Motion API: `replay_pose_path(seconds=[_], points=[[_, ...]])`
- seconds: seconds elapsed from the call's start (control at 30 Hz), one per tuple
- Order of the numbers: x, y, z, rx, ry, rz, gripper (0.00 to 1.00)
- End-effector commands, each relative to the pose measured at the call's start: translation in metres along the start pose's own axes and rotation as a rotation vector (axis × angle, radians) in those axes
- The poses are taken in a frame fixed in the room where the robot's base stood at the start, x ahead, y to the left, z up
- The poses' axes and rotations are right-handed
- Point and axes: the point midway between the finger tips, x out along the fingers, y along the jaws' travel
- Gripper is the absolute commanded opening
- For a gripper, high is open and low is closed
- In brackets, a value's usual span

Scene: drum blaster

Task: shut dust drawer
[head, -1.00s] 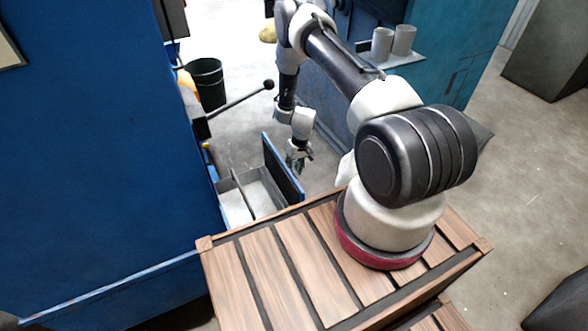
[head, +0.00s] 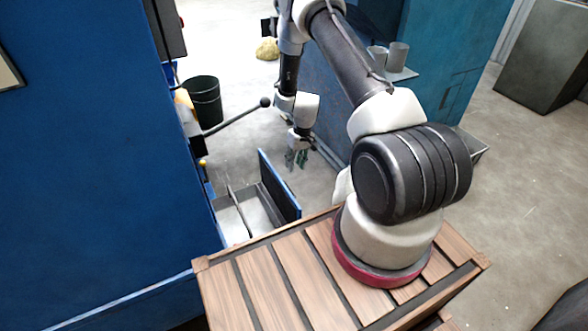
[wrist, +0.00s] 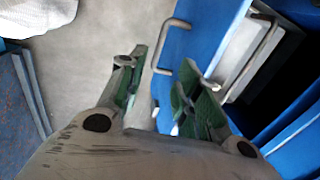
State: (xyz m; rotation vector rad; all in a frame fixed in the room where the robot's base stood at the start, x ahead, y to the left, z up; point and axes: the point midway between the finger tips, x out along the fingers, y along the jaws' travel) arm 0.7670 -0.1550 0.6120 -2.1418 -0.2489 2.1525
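The dust drawer (head: 243,214) stands pulled out from the blue machine at the left. It is a grey open tray with a divider and an upright blue front panel (head: 279,187). My gripper (head: 298,160) hangs beyond the panel, on its outer side, fingers down. In the wrist view my gripper (wrist: 165,72) is open and empty, with green finger pads. The drawer's blue front (wrist: 178,65) and its grey bar handle (wrist: 169,42) show between and past the fingers. The right finger overlaps the panel in that view; I cannot tell whether it touches.
The blue machine (head: 85,130) fills the left. A lever with a black ball (head: 265,103) sticks out above the drawer. A black bin (head: 203,101) stands behind. A teal cabinet (head: 440,60) with grey cups is at the right. Floor is clear around the gripper.

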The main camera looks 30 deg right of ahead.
Motion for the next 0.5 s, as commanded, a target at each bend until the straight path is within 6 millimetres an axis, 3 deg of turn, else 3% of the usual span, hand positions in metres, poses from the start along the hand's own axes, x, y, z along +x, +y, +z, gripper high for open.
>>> replay_pose_path(seconds=[0.2,0.27,0.4,0.47,0.5], points=[[0.0,0.0,0.0,0.001,0.0,0.0,0.34],[-0.001,0.002,0.0,0.003,0.0,0.0,0.23],[-0.018,0.032,0.001,0.062,0.03,0.003,0.0],[-0.034,0.051,0.013,0.133,0.042,-0.004,0.0],[-0.046,0.062,0.03,0.257,0.041,-0.023,0.0]])
